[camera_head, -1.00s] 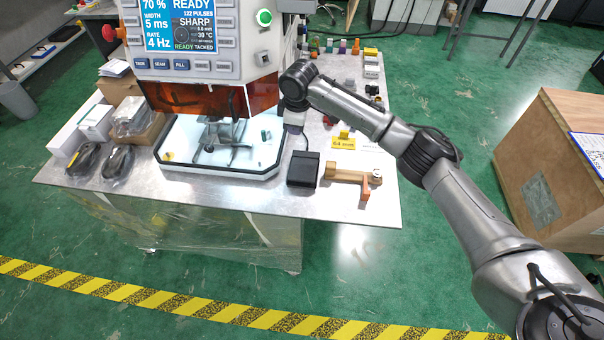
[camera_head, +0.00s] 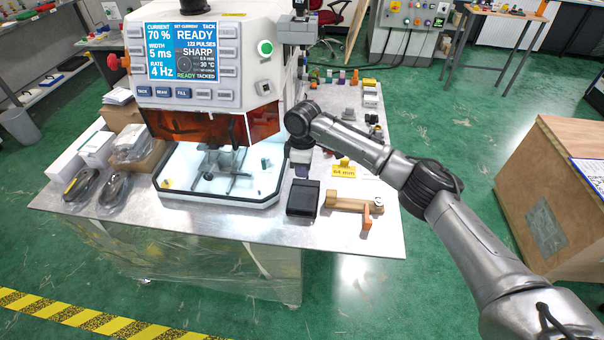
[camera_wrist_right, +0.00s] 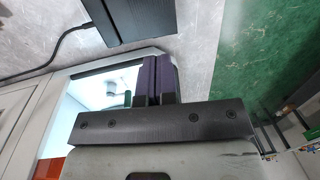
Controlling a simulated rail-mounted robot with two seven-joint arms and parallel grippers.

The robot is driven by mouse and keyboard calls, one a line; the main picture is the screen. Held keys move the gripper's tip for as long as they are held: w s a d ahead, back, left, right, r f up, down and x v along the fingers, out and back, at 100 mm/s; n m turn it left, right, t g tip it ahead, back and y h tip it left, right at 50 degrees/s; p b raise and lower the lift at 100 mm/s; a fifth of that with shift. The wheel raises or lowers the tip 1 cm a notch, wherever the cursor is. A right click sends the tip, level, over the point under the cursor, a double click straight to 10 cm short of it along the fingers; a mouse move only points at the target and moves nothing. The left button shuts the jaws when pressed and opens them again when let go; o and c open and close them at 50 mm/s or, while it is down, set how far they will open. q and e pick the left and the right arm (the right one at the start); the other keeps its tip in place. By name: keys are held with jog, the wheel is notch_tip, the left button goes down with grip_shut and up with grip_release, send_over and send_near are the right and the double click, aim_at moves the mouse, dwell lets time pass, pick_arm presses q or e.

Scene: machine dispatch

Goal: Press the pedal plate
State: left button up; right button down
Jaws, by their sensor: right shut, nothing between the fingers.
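The pedal plate looks to be the top of a black, box-like pedal (camera_head: 303,199) on the front part of the metal table, right of the machine's lit tray. It also shows in the right wrist view (camera_wrist_right: 128,18), with a black cable running from it to the left. My right gripper (camera_head: 302,170) is just behind the pedal in the head view, pointing down. Its purple-faced fingers (camera_wrist_right: 152,70) are shut together and empty in the wrist view. A gap shows between fingertips and pedal there; their height above the table is unclear. My left gripper is out of view.
The machine (camera_head: 200,60) with its lit tray (camera_head: 218,199) stands left of the pedal. A wooden piece with an orange part (camera_head: 345,205) and a yellow sign (camera_head: 343,171) are close on its right. Small coloured items line the table's right side.

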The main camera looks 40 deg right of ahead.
jog(key=b, duration=0.2)
send_near(302, 203)
jog(key=f, duration=0.5)
jog(key=shift+s+a+f, duration=0.15)
jog(key=shift+s+a, duration=0.05)
jog(key=shift+a, duration=0.05)
jog(key=shift+a+f, duration=0.1)
jog(key=shift+f, duration=1)
jog(key=shift+s, duration=0.1)
